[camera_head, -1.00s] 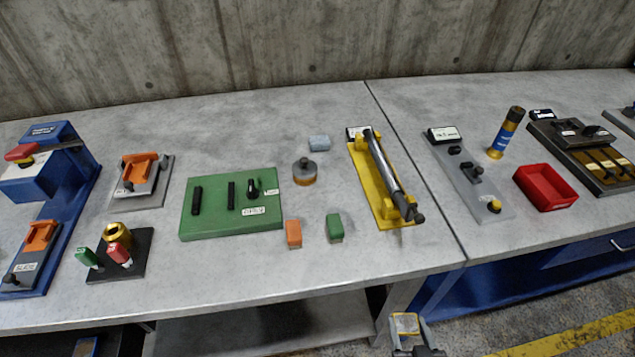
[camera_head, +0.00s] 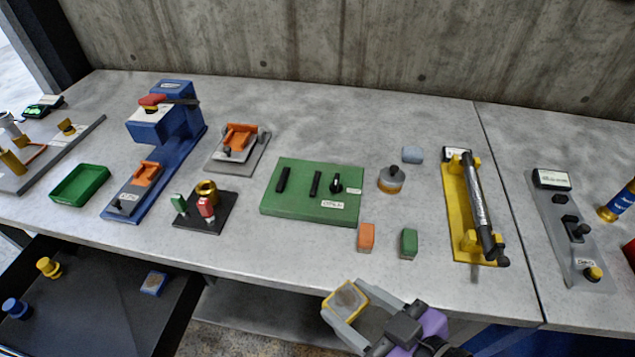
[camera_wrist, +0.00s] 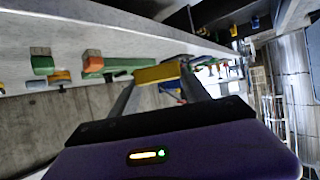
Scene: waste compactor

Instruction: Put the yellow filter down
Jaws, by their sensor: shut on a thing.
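My gripper (camera_head: 346,311) is shut on the yellow filter (camera_head: 344,299), a yellow-framed block with a grey-brown face. It is held in front of the table's front edge, below the orange and green blocks in the head view. In the wrist view the yellow filter (camera_wrist: 158,73) sits between the two fingertips of my gripper (camera_wrist: 160,82). It touches no table surface that I can see.
The grey table (camera_head: 330,250) has free room along its front edge. On it are an orange block (camera_head: 366,237), a green block (camera_head: 408,244), a green panel (camera_head: 300,205), a yellow fixture (camera_head: 458,215) and a green tray (camera_head: 80,186). A dark open drawer (camera_head: 95,310) lies lower left.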

